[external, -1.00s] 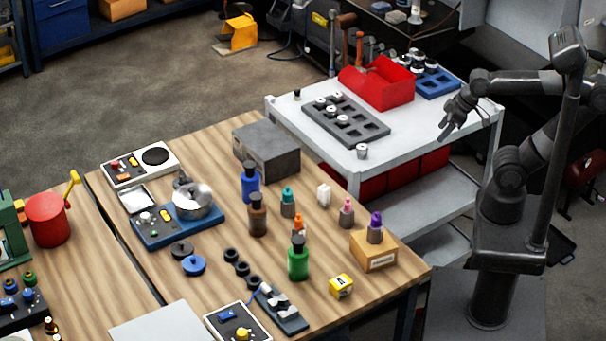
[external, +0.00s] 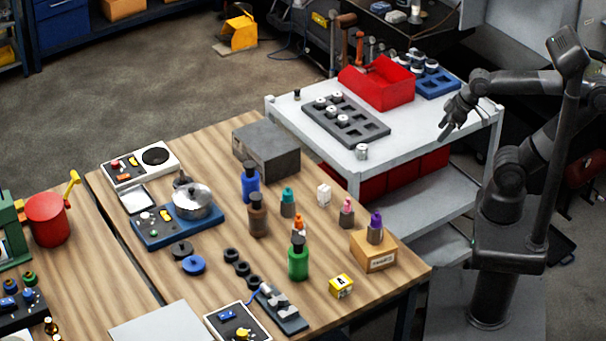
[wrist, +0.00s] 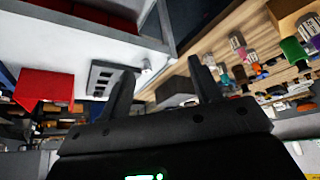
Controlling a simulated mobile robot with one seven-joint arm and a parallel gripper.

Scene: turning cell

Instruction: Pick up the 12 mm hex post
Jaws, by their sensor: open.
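Several small silver posts stand in the pockets of a dark grey tray (external: 375,133) on the white cart. Another silver post (external: 361,152) stands alone on the cart top by its near edge, and a small dark-topped one (external: 297,95) stands at the far left corner. I cannot tell by size or shape which is the 12 mm hex post. My gripper (external: 447,126) is open and empty, above the right side of the cart, apart from every post. In the wrist view its two fingers (wrist: 161,70) are spread, with the grey tray (wrist: 88,88) and a lone post (wrist: 147,65) beyond them.
A red bin (external: 378,88) and a blue tray (external: 436,85) with silver parts take up the back of the cart (external: 415,128). The cart's right front is clear. A wooden bench (external: 330,225) with bottles and a grey block (external: 266,147) stands close by on the left.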

